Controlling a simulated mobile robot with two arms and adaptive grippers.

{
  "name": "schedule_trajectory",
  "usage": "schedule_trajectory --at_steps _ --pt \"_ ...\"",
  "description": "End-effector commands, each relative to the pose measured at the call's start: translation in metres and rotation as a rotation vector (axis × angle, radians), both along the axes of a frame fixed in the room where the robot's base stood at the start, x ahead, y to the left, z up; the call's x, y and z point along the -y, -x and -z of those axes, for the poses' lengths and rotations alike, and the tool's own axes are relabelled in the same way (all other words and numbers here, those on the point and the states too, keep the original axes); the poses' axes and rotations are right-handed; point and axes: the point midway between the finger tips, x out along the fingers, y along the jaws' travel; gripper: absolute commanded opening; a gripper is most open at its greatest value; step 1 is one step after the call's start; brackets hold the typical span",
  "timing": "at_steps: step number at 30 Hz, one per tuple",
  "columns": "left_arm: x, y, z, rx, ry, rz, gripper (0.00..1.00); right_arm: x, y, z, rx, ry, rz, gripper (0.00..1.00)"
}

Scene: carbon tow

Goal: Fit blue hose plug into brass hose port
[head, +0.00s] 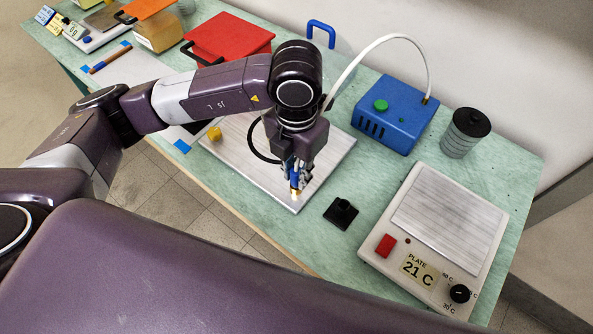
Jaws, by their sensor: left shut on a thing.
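My left gripper (297,178) points down over the near right corner of the silver metal plate (328,160). It is shut on the blue hose plug (294,179), which shows as a small blue piece between the fingers. A small brass-coloured and whitish piece (296,193) shows directly below the plug, at the fingertips. I cannot tell whether this is the brass hose port, or whether the plug is seated in it. A white hose (382,39) arches from a brass fitting on the blue box (391,112) and goes behind my left wrist. My right gripper is not in view.
A black block (341,213) stands right of the metal plate. A hot plate (440,240) reading 21 C and a dark-lidded jar (465,132) are further right. A yellow cube (214,134) sits on the plate's left. A red box (228,38) stands behind my arm.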

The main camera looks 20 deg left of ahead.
Motion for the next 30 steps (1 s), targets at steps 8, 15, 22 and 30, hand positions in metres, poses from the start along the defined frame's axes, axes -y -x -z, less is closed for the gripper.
schedule_trajectory --at_steps 8,15,22,30 --pt "0.0 0.0 0.007 0.0 0.0 0.0 0.0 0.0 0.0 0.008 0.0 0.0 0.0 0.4" --pt "0.0 0.0 0.006 0.0 0.0 0.0 0.38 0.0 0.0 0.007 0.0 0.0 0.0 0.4" --pt "0.0 0.0 0.007 0.0 0.0 0.0 0.38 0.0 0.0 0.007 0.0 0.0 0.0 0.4" --pt "0.0 -0.001 -0.021 0.005 0.002 0.0 0.38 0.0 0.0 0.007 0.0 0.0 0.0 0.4"
